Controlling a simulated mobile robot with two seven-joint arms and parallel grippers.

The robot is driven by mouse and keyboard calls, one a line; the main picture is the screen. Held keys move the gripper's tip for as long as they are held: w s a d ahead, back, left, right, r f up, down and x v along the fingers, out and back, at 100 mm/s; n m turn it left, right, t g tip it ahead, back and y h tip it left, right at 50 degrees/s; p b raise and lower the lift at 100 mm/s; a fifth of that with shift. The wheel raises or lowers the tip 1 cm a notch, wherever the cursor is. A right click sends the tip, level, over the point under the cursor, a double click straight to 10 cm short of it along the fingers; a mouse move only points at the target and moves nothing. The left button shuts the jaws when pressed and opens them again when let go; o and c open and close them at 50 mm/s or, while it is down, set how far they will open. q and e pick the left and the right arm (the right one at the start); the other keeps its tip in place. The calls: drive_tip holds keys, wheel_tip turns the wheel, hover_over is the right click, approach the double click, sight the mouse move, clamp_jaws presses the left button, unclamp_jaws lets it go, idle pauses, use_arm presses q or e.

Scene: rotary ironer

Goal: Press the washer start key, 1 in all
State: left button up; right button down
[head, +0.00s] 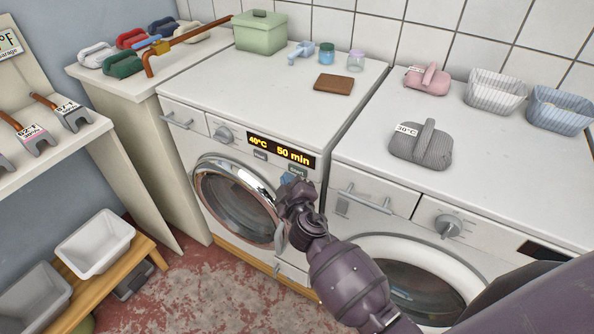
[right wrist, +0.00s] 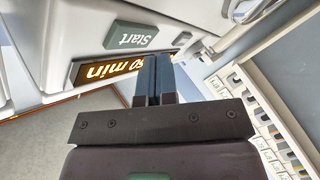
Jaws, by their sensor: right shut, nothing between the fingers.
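The washer (head: 235,150) on the left has a lit display (head: 281,152) reading 40°C and 50 min. The start key (head: 297,172) is a small grey-green key below the display's right end, partly hidden by my right gripper. It shows larger in the right wrist view (right wrist: 132,37), labelled Start, upside down. My right gripper (head: 288,182) is shut and empty in front of the washer's panel. In the right wrist view its blue fingertips (right wrist: 153,62) are close beside the key and the display; I cannot tell whether they touch the panel. My left gripper is not in view.
The round washer door (head: 238,200) is below my right gripper, and a knob (head: 223,134) is left of the display. A second machine (head: 385,205) stands to the right.

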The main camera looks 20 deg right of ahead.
drive_tip(key=shift+w, duration=0.1)
idle(1.1)
idle(0.7)
drive_tip(key=shift+d, duration=0.15)
drive_tip(key=shift+w+d, duration=0.2)
drive_tip(key=shift+w, duration=0.05)
idle(0.4)
